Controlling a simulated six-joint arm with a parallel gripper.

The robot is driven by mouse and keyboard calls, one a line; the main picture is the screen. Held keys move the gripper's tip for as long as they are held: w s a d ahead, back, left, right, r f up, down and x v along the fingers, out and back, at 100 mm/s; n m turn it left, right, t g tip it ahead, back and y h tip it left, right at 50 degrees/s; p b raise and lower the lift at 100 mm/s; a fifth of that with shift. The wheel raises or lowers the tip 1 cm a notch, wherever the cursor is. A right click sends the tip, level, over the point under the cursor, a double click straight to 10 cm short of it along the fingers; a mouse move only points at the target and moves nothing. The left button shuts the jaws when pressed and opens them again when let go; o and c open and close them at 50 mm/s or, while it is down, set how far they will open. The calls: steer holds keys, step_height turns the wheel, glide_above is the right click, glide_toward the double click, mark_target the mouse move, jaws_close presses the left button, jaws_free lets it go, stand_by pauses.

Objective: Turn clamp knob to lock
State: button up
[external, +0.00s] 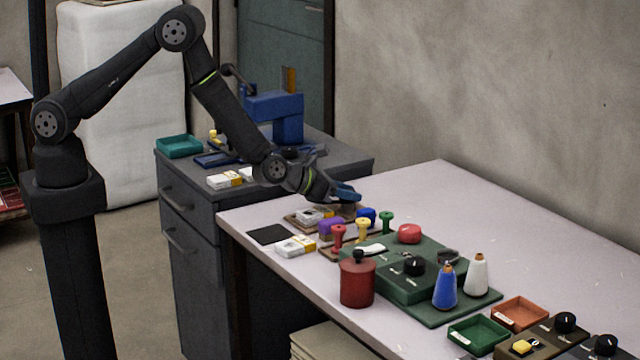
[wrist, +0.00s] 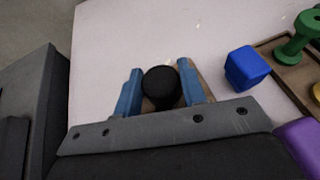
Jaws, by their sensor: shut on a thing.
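A round black knob (wrist: 161,84) shows in the wrist view between the two blue fingers of my gripper (wrist: 160,88). The gripper is shut on this knob, seen from above. A strip of a brown base (wrist: 205,90) shows beside the right finger, under the knob. In the external view my gripper (external: 345,193) reaches down at the far left part of the light table. The knob is hidden there by the gripper. Whether the clamp is locked cannot be told.
In the external view a green board (external: 430,312) and a red canister (external: 357,283) stand nearer. The right rear table is clear.

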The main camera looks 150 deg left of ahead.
steer(key=shift+w+n+g, duration=0.1)
steer(key=shift+n+g, duration=2.1)
steer(key=shift+g, duration=0.3)
steer(key=shift+n+g, duration=0.3)
steer(key=shift+g, duration=0.1)
steer(key=o, duration=1)
steer(key=shift+d, duration=0.1)
steer(key=v, duration=1.7)
steer(key=shift+d+r, duration=0.1)
steer(key=x, duration=1.7)
steer(key=shift+a, duration=0.2)
